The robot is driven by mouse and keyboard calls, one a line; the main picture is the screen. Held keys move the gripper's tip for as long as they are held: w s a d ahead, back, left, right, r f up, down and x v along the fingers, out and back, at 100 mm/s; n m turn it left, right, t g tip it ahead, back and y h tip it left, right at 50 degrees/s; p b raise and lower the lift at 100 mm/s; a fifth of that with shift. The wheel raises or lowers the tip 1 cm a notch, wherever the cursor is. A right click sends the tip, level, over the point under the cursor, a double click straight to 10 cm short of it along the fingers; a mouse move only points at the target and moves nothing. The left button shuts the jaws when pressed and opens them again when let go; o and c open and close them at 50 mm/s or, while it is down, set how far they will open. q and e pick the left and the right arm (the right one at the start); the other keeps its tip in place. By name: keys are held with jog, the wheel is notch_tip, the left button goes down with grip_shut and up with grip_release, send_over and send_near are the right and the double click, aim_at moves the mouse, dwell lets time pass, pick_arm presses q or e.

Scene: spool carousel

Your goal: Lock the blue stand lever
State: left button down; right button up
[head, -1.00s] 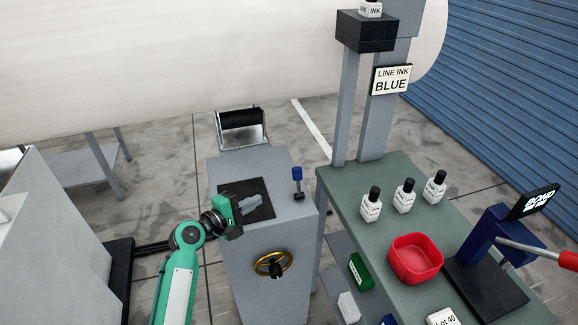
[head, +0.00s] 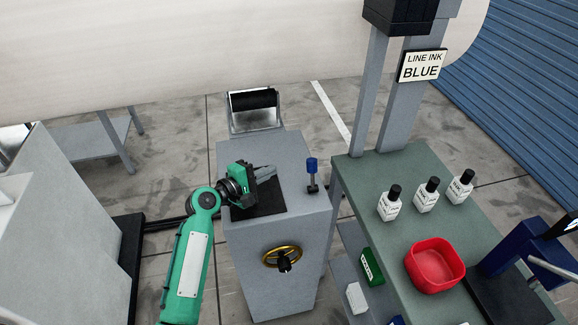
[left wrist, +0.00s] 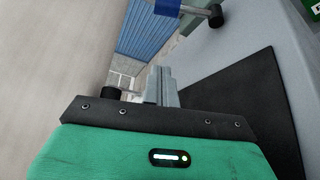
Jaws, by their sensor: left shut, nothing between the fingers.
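A small upright lever with a blue handle (head: 312,165) stands on the top right of the grey stand (head: 285,225). Its blue part (left wrist: 172,7) is cut off by the top edge of the left wrist view. My left gripper (head: 268,169) is over the black pad on the stand's top, left of the lever and apart from it. The grey fingers (left wrist: 162,86) are together and empty. My right gripper is in neither view.
A brass handwheel (head: 282,257) is on the stand's front and a black roller (head: 253,99) behind it. The green-topped table (head: 385,235) at right bears white bottles, a red bowl (head: 435,263) and a blue device (head: 510,243). A large pale roll crosses the back.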

aim_at(313, 173)
pick_arm(q)
jog(key=p+x, duration=0.2)
jog(key=x, duration=0.8)
jog(key=shift+r, duration=0.15)
jog(key=s+p, duration=0.1)
jog(key=s+d+r+p, duration=0.1)
jog(key=s, duration=0.1)
jog(key=shift+d, duration=0.15)
jog(key=shift+s+d+r, duration=0.1)
jog(key=shift+s+d, duration=0.1)
jog(key=shift+s, duration=0.15)
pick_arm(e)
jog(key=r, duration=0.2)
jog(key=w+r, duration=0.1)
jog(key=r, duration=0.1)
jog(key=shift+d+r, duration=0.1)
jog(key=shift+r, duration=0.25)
pick_arm(q)
jog(key=shift+w, duration=0.1)
